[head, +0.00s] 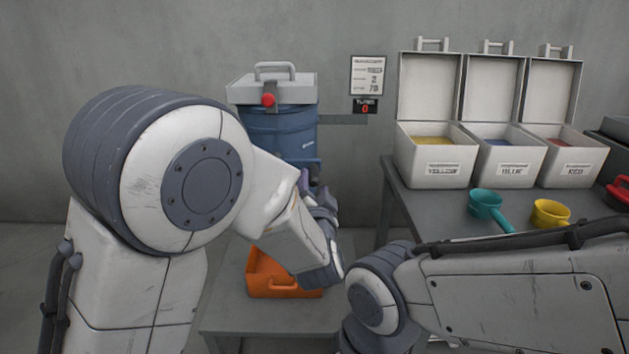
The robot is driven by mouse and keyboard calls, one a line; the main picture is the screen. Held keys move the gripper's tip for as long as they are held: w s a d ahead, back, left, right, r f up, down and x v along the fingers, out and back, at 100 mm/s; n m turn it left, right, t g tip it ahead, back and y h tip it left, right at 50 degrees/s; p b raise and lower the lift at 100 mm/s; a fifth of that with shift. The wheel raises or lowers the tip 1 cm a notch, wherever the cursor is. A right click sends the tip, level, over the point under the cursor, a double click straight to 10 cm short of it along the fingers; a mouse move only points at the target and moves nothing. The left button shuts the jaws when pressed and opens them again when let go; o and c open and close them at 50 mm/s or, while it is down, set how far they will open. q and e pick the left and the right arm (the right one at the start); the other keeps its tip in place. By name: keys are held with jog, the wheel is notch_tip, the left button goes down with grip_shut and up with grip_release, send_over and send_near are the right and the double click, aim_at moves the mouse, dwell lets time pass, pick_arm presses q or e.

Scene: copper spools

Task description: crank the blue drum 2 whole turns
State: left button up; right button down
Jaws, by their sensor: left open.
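The blue drum (282,132) stands on a low grey table against the back wall. It has a grey lid with a handle on top and a red knob (268,100) on the lid's front. My left gripper (312,188) is open, just in front of the drum's lower right side, partly hidden behind my own left arm. I cannot tell whether it touches anything there. No crank handle shows clearly; the drum's lower front is covered by my arm. A small display (365,108) beside the drum reads 0. My right arm reaches in from the right, but its gripper does not show.
An orange bin (270,276) sits under the drum on the low table (225,316). A notice hangs on the wall.

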pick_arm(q)
jog(key=shift+w, duration=1.7)
grip_shut()
